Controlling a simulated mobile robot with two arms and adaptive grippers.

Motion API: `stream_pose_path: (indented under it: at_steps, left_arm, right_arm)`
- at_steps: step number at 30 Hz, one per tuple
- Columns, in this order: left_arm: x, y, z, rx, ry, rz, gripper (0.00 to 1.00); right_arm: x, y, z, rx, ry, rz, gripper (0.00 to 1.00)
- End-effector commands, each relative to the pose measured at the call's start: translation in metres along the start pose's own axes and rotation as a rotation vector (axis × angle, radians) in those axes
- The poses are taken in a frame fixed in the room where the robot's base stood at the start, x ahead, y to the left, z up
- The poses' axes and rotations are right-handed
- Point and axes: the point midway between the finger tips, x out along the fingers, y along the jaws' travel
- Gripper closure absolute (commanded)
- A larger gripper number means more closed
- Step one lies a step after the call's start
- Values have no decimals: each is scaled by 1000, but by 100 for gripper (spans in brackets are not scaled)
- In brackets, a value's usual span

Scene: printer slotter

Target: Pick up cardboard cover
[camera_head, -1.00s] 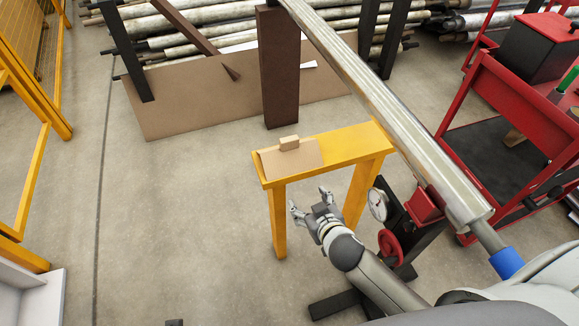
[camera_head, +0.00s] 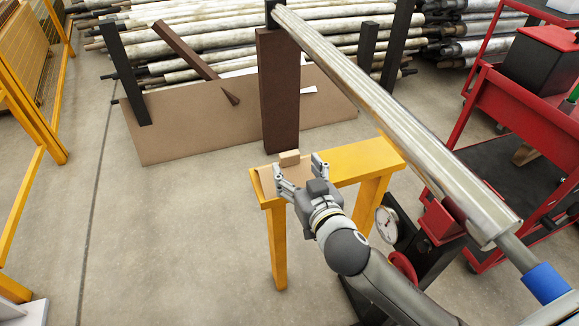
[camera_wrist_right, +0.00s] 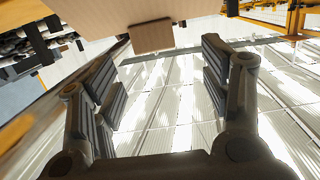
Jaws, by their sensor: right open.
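The cardboard cover (camera_head: 266,183) is a flat tan sheet with a small block-shaped tab (camera_head: 289,158) on top, lying on the left end of the yellow stand (camera_head: 362,158). My right gripper (camera_head: 298,166) is open over the stand, its fingers apart near the two sides of the tab. It hides part of the cover. In the right wrist view, the tab (camera_wrist_right: 151,37) shows ahead of and between the open fingers, with the cover's sheet (camera_wrist_right: 135,10) at the top edge. The gap between the fingers is empty. My left gripper is not in view.
A long metal roller (camera_head: 390,110) slants close to the right of the stand. A dial gauge (camera_head: 386,224) and a red cart (camera_head: 500,130) are at the right. A brown post (camera_head: 277,95) stands behind. The floor (camera_head: 170,230) at left is clear.

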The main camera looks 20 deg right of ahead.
Motion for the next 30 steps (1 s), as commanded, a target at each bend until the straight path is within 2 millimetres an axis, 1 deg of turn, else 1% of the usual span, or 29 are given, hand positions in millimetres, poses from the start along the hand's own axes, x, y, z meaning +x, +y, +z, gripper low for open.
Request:
stream_pose_path:
  at_steps: [5,9,12,16,23,26,30]
  left_arm:
    - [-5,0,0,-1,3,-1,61]
    - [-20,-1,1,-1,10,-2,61]
    - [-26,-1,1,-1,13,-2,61]
    - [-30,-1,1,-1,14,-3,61]
    - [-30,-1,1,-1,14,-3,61]
    - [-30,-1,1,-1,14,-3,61]
    - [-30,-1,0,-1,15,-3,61]
  right_arm:
    - [15,3,1,-3,2,1,30]
    - [34,7,3,-4,2,1,30]
    - [45,6,3,-1,1,0,30]
    - [52,6,3,0,-1,-1,30]
    - [53,6,3,0,-1,-1,30]
    - [53,6,3,0,-1,-1,42]
    - [53,6,3,0,-1,0,60]
